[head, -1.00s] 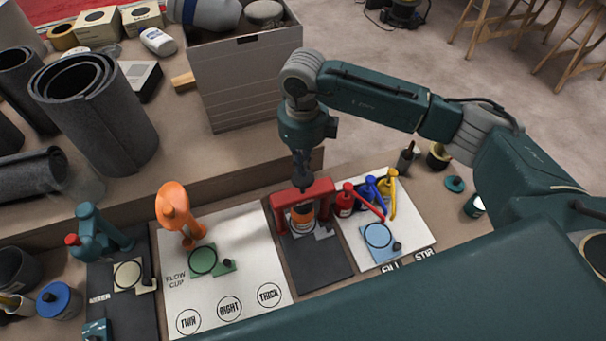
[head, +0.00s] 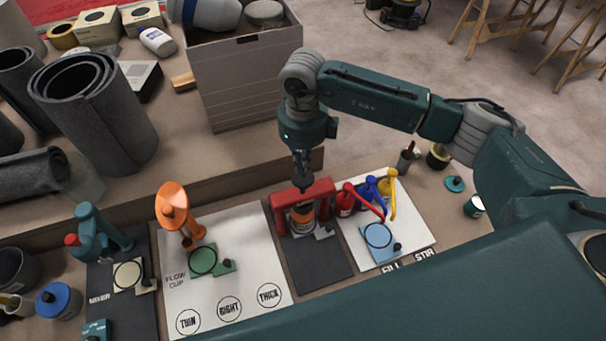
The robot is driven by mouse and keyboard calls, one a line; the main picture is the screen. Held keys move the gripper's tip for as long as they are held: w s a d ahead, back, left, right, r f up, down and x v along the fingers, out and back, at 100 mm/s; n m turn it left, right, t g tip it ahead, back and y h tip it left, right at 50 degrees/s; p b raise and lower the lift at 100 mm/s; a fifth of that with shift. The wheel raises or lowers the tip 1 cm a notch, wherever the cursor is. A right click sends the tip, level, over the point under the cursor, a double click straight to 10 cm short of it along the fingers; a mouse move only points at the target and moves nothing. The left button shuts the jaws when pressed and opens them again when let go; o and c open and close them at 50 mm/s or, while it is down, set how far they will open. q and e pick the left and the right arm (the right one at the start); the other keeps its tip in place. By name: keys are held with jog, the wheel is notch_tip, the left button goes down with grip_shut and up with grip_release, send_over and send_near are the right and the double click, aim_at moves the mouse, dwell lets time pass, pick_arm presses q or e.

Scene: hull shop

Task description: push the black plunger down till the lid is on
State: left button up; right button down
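The red press (head: 322,190) stands on a dark mat (head: 318,265) in the middle of the bench. A small tin with an orange band (head: 301,219) sits under its crossbar. The black plunger (head: 304,187) shows at the top of the press, directly below my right gripper (head: 302,177). The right gripper points straight down, its fingers close together, at or just above the plunger; I cannot tell whether they touch. The lid's seating on the tin is hidden by the crossbar. My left gripper is not in view.
Red, blue and yellow pump dispensers (head: 370,192) stand close on the right. An orange stand (head: 173,208) and a teal mixer (head: 92,232) are to the left. A tall grey box (head: 240,85) is behind. The white sheet (head: 235,260) has free room.

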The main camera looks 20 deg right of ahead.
aim_at(303, 181)
jog(key=shift+f+b, duration=2.35)
jog(key=shift+f, duration=0.4)
jog(key=shift+f+b, duration=0.5)
jog(key=shift+r, duration=0.1)
jog(key=shift+r+p, duration=3)
jog(key=shift+r, duration=2.55)
jog(key=shift+s+f, duration=0.1)
jog(key=shift+f, duration=0.05)
